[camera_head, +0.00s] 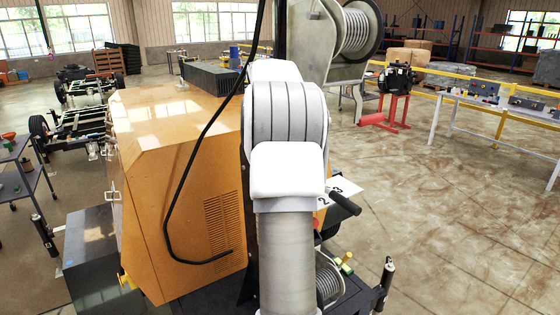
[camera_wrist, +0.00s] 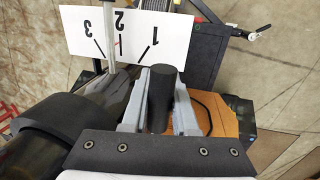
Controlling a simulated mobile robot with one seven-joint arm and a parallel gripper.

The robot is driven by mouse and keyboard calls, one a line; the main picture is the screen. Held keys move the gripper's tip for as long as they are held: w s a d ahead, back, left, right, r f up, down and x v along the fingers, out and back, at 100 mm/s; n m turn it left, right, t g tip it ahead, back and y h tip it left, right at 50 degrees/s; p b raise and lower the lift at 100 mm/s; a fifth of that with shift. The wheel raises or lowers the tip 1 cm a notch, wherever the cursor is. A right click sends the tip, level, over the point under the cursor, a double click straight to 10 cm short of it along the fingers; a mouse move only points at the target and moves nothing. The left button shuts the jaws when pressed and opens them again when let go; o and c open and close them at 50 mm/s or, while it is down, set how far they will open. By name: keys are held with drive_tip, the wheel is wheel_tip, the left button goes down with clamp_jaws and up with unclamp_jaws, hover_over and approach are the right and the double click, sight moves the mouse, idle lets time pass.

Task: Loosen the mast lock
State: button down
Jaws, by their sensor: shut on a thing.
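My gripper (camera_wrist: 160,90) shows in the wrist view with its two grey fingers on either side of a dark, round handle (camera_wrist: 162,88), shut on it. This looks like the mast lock handle. Beyond it is a white card (camera_wrist: 170,40) with marks 1, 2 and 3, upside down in this view. A silver rod (camera_wrist: 109,35) stands in front of the card between 3 and 2. In the head view my arm hides the gripper. Part of the card (camera_head: 345,187) and a black bar (camera_head: 343,203) show to its right.
A large black cylinder (camera_wrist: 35,140) lies close on the left in the wrist view. The orange housing (camera_head: 180,180) stands left of my arm, with a black cable (camera_head: 187,170) hanging over it. A winch drum (camera_head: 357,32) is above right. Open floor (camera_head: 460,220) lies to the right.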

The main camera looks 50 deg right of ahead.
drive_tip(key=shift+r, duration=0.15)
drive_tip(key=c, duration=1)
unclamp_jaws()
drive_tip(key=r, duration=0.4)
drive_tip(key=a+r, duration=0.1)
drive_tip(key=r, duration=0.2)
drive_tip(key=w+a+r, duration=0.1)
drive_tip(key=r, duration=0.3)
drive_tip(key=shift+a+r, duration=0.1)
drive_tip(key=shift+r, duration=0.25)
